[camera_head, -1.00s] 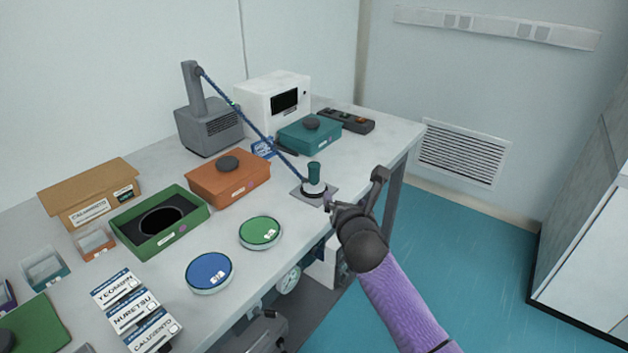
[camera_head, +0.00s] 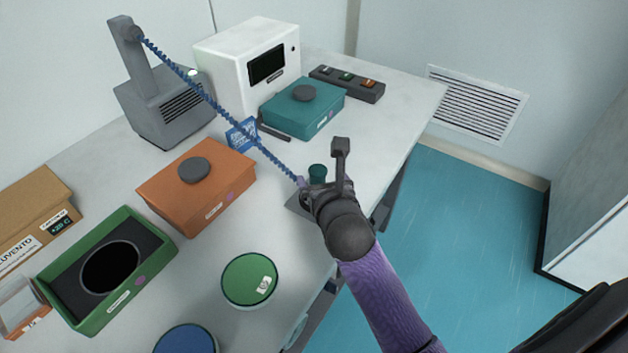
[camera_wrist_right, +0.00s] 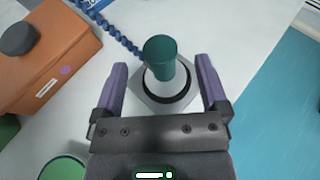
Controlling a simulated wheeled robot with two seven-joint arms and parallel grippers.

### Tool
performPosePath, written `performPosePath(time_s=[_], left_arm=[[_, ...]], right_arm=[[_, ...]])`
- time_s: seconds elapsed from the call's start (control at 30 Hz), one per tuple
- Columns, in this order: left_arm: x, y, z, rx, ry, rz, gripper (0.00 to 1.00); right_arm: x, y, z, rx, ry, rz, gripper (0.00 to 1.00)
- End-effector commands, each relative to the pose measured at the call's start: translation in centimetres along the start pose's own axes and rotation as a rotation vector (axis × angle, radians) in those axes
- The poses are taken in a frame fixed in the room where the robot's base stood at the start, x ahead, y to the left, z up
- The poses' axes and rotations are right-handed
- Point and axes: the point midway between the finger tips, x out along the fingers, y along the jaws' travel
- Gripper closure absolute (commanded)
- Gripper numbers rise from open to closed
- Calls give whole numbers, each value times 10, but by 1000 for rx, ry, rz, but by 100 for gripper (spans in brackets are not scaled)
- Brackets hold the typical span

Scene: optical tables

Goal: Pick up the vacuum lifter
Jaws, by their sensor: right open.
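The vacuum lifter has a dark teal handle (camera_head: 317,173) and stands upright on a grey square plate (camera_head: 296,205) near the table's right edge. A coiled blue hose (camera_head: 215,103) runs from it to a grey pump unit (camera_head: 165,105). In the right wrist view the teal handle (camera_wrist_right: 160,52) rises from a white base with a black ring. My right gripper (camera_head: 322,185) is open, and its purple fingers (camera_wrist_right: 165,85) stand left and right of the lifter, apart from it. In the head view the gripper hides the lifter's lower part. My left gripper is not in view.
An orange box (camera_head: 195,200), a teal box (camera_head: 303,110), a white instrument (camera_head: 225,55) and a switch strip (camera_head: 347,84) stand behind and left. A green open box (camera_head: 75,290) and a green round dish (camera_head: 250,279) lie nearer. The floor right of the table is clear.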

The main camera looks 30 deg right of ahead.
Motion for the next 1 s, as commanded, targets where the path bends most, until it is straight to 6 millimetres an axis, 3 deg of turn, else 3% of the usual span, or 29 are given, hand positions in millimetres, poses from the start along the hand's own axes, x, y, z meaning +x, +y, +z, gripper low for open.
performPosePath(time_s=[0.3,0.57,0.67,1.0], left_arm=[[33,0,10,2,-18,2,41],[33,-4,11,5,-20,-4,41],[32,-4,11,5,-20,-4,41],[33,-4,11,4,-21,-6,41]], right_arm=[[58,1,-10,3,2,0,6],[64,0,-6,0,1,1,6],[64,1,-6,0,1,1,23],[64,1,-6,0,1,1,95]])
